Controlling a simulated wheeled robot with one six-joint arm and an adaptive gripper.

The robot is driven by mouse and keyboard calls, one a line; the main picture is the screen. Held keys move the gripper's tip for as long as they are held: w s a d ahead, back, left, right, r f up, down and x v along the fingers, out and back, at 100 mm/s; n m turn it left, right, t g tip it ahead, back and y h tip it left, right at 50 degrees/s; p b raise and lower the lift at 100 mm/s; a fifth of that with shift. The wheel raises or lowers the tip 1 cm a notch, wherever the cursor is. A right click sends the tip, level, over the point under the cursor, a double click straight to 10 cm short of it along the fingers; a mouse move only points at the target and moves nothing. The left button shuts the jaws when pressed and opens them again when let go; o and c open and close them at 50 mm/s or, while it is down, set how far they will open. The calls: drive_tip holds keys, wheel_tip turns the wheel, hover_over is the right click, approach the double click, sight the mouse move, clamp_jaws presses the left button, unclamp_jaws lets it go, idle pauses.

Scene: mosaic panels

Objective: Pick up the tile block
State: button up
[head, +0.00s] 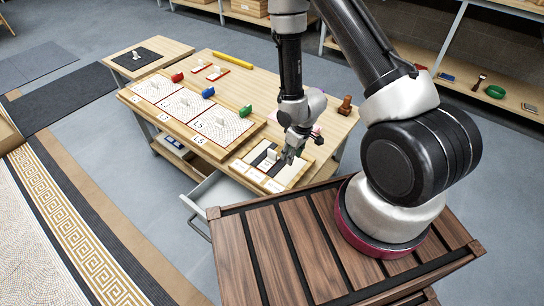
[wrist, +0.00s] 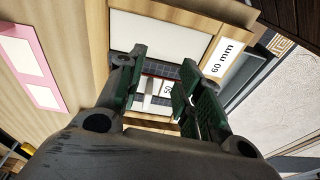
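My gripper (head: 289,154) is low over the wooden sorting board (head: 247,172) at the near right end of the workbench. In the wrist view my gripper (wrist: 160,72) is open, its two green-lined fingers spread apart. A small dark tile block with a white upright piece (wrist: 150,88) shows between and beyond the fingers, beside a partly covered label. The fingers hide part of it, and I cannot tell whether they touch it. In the head view a dark tile with a white piece (head: 271,155) lies on the board, just left of my gripper.
The workbench (head: 262,84) holds several white mosaic panels (head: 222,122) and red, blue and green pieces along their back edge. A yellow bar (head: 232,60) lies at the back. A "60 mm" label (wrist: 222,59) is on the board. A brown stamp-like object (head: 345,105) stands at right.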

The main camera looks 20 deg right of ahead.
drive_tip(key=r+t+y, duration=0.1)
drive_tip(key=t, duration=0.1)
hover_over(273, 151)
drive_tip(key=s+d, duration=0.2)
drive_tip(key=shift+n, duration=0.3)
drive_tip(key=x, duration=0.7)
drive_tip(key=shift+a, duration=0.35)
drive_tip(key=shift+c, duration=0.2)
clamp_jaws()
